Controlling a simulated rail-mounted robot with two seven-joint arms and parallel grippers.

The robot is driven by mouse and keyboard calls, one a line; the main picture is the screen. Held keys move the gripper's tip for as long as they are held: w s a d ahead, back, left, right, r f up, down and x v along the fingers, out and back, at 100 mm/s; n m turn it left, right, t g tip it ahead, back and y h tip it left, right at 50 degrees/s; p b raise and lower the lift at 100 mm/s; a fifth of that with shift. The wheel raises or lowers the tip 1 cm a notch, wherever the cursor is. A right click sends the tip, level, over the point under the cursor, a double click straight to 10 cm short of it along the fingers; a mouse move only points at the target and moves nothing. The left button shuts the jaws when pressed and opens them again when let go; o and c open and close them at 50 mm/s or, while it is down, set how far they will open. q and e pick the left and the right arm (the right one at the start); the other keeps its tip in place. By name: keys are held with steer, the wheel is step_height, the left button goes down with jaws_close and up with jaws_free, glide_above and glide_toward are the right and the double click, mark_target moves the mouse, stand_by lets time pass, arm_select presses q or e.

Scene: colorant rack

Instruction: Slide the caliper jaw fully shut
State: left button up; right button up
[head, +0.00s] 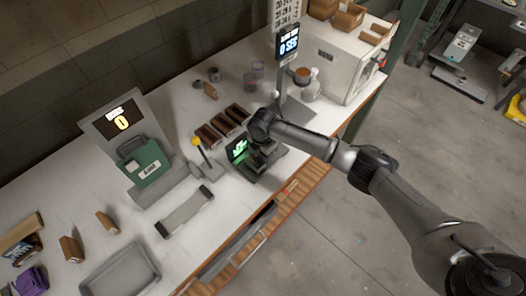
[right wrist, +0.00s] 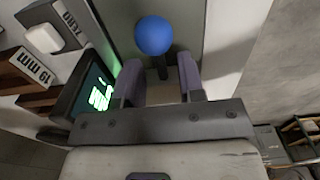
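The caliper (head: 240,150) is a dark device with a lit green display, standing on the bench near its front edge. Its display (right wrist: 95,95) shows at left in the right wrist view. A blue ball knob (right wrist: 154,36) on a dark stem rises from the grey plate there. My right gripper (head: 259,158) is over the caliper and hides much of it in the head view. In the right wrist view its two fingers (right wrist: 162,82) are apart, with the stem between them and gaps on both sides. The jaw opening is not clearly visible. My left gripper is not in view.
Brown bins (head: 223,122) stand just behind the caliper, one labelled 19 MM in the wrist view. A yellow-knobbed lever (head: 196,142) stands to its left. A post with a blue-lit display (head: 288,43) and a white cabinet (head: 335,60) are behind right. Open floor lies in front.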

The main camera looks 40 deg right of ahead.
steer(key=shift+a, duration=0.1)
step_height(320, 180, up, 14)
steer(key=shift+p, duration=0.3)
stand_by(0.4)
steer(key=shift+f, duration=0.1)
stand_by(0.4)
